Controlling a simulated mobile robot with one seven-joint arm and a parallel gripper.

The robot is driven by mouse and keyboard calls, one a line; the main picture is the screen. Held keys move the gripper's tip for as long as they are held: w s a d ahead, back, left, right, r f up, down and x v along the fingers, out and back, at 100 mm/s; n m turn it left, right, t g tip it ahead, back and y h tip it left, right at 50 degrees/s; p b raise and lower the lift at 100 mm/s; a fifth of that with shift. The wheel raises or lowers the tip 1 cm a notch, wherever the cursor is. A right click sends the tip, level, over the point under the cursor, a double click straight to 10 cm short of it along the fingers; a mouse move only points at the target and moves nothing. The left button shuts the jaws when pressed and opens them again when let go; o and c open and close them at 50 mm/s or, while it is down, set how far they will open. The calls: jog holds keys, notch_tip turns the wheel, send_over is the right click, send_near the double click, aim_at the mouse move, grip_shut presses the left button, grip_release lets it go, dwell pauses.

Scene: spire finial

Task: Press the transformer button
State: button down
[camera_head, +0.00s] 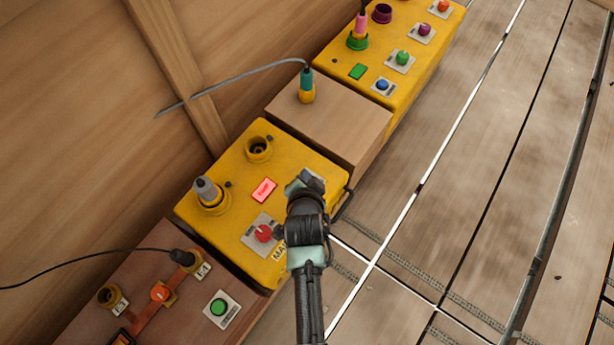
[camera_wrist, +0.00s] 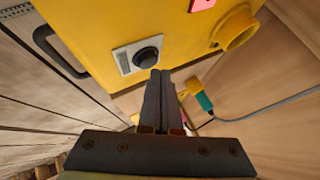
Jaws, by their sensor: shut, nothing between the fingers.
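My gripper (camera_wrist: 158,76) is shut and empty, with its fingertips close to a round black button (camera_wrist: 148,56) on a light plate. I cannot tell whether they touch. The plate is on a yellow box (camera_wrist: 85,25), which also shows in the head view (camera_head: 240,150). In the head view my gripper (camera_head: 306,185) is over the box's right corner and hides the black button. No readable label marks it as the transformer button. The box also bears a lit red display (camera_head: 263,190), a red knob (camera_head: 264,233), a socket (camera_head: 259,149) and a grey plug (camera_head: 207,190).
A wooden block (camera_head: 335,125) with a teal connector (camera_head: 306,82) separates this box from another yellow box (camera_head: 420,50) with several buttons. A brown panel (camera_head: 150,290) with a green button (camera_head: 218,307) is at lower left. Plank floor lies open to the right.

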jog(key=shift+f, duration=0.6)
dwell(0.8)
jog(key=shift+r, duration=0.15)
jog(key=shift+r+p, duration=0.7)
notch_tip(320, 180, up, 5)
jog(key=p, duration=0.5)
jog(key=shift+r, duration=0.1)
dwell(0.6)
